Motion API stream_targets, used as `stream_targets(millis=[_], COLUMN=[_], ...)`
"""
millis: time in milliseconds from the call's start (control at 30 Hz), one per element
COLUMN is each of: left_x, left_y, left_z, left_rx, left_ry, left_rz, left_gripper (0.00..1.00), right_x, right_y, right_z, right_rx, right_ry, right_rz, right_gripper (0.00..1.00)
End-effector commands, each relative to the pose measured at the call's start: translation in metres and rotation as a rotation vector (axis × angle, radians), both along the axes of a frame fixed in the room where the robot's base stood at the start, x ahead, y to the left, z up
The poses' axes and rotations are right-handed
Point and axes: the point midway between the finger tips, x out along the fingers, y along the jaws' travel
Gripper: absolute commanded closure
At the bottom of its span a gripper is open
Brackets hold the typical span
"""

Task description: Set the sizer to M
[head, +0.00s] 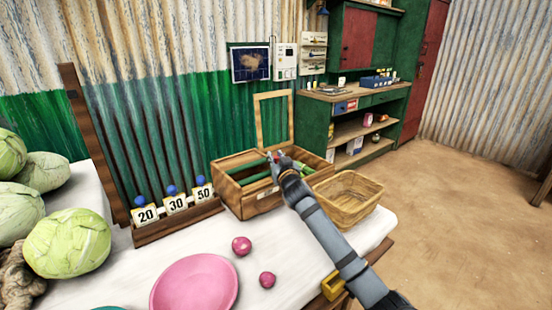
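A wooden box (247,206) stands on the white table against the corrugated wall, with an open wooden frame (258,121) upright behind it. Green bars (254,178) show inside the box; this may be the sizer, but no M mark can be read. My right gripper (277,158) is over the box's right half, close to the green bars, with a small red spot at its fingertips. Whether it touches or holds anything, or how far its fingers are apart, cannot be told. My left gripper is not in view.
A wicker basket (352,207) stands right of the box, beside my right arm. A wooden rack (178,224) with tags 20, 30 and 50 stands left. A pink plate (195,285), two pink round vegetables (241,246) and several cabbages (68,243) occupy the table's front and left.

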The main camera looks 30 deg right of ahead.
Motion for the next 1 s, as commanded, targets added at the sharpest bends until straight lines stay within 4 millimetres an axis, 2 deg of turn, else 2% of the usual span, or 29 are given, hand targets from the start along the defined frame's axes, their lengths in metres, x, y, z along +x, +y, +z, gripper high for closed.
stream_targets(millis=[33,100,467,633,833,867,1000], left_x=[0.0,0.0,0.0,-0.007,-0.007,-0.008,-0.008], left_y=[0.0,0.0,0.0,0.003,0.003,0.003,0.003], left_z=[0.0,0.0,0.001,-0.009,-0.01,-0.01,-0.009], left_rx=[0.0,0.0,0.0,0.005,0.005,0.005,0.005], left_ry=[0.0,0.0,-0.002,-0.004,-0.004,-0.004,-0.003], left_rz=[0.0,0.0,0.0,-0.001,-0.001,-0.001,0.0], left_gripper=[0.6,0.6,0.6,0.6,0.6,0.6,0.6], right_x=[0.0,0.0,0.001,0.009,0.008,0.008,0.008], right_y=[0.0,0.0,0.001,0.001,0.002,0.002,0.001], right_z=[0.0,0.0,0.001,0.001,-0.001,-0.001,-0.001], right_rx=[0.001,0.001,0.002,0.003,0.003,0.003,0.003], right_ry=[0.0,0.0,-0.001,-0.001,0.0,0.0,0.0], right_rz=[0.001,0.001,0.001,0.001,0.002,0.002,0.002], right_gripper=[0.91,1.0,1.0,1.0,1.0,0.78,0.59])
